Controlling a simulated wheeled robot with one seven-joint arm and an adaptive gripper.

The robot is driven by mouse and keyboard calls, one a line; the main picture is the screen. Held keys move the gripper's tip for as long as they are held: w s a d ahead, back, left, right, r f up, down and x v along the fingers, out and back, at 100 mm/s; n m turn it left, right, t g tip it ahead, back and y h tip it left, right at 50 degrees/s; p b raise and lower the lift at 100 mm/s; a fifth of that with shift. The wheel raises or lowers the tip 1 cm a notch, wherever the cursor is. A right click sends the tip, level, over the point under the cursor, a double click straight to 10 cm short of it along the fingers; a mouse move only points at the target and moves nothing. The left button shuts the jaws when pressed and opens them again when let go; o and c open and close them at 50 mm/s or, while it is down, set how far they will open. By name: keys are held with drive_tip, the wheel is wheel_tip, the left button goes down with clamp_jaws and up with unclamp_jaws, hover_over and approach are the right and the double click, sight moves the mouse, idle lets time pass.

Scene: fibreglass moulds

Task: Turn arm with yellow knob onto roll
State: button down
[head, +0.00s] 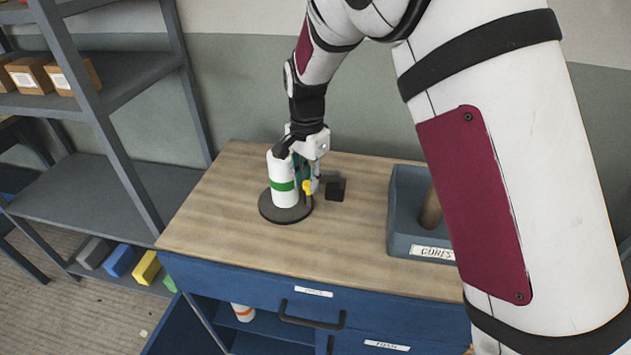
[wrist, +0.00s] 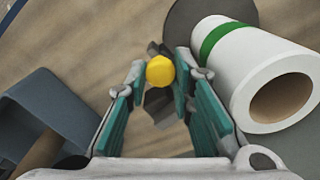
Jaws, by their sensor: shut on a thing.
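The white roll (head: 283,190) with a green band stands upright on a dark round base (head: 268,211) on the wooden tabletop. In the wrist view the roll (wrist: 262,70) is at the right, its hollow end facing the camera. The yellow knob (head: 307,187) is beside the roll, on its right in the head view. My gripper (head: 313,178) points down there, shut on the knob. In the wrist view the yellow knob (wrist: 160,71) sits between the fingertips, apart from the roll. The arm that bears the knob is mostly hidden; dark parts show behind the knob.
A dark block (head: 336,188) is just right of the gripper. A grey-blue bin (head: 402,235) with a label and a brown cylinder inside stands at the right. Grey shelves (head: 130,85) stand left of the bench. The tabletop's left front is clear.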

drive_tip(key=shift+w+a+m, duration=0.35)
drive_tip(key=shift+m, duration=0.15)
drive_tip(key=c, duration=1.4)
unclamp_jaws()
drive_tip(key=shift+o, duration=0.2)
